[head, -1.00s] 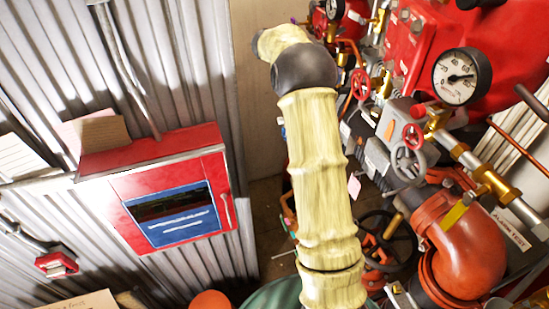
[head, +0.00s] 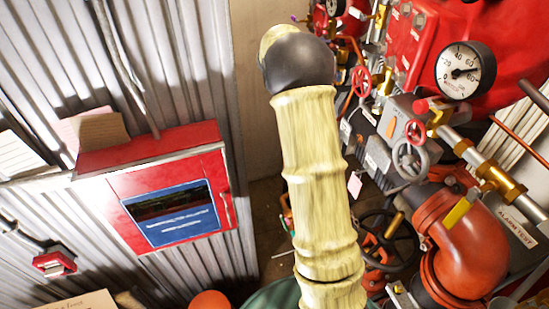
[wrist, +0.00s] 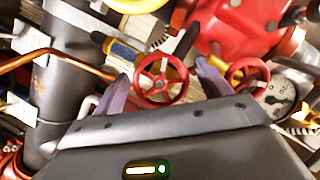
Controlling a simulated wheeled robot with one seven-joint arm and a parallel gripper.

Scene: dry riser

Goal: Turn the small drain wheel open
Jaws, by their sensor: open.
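In the wrist view, a small red handwheel (wrist: 162,80) with spokes shows between the two purple fingers of my gripper (wrist: 163,73). The fingers are apart, one on each side of the wheel, and the gripper is empty. I cannot tell whether they touch the wheel or how far in front of it they are. A second red wheel (wrist: 248,79) is just right of the right finger. No label shows which wheel is the drain wheel. In the head view, my gripper is hidden behind my arm. Small wheels there include a red one (head: 361,82) and a grey one (head: 411,161).
Pipes and red valve bodies crowd the right side, with a pressure gauge (head: 466,70) and an orange pipe elbow (head: 470,250). A copper pipe (wrist: 62,58) runs left of the fingers. A red wall cabinet (head: 165,190) hangs on the corrugated wall at left.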

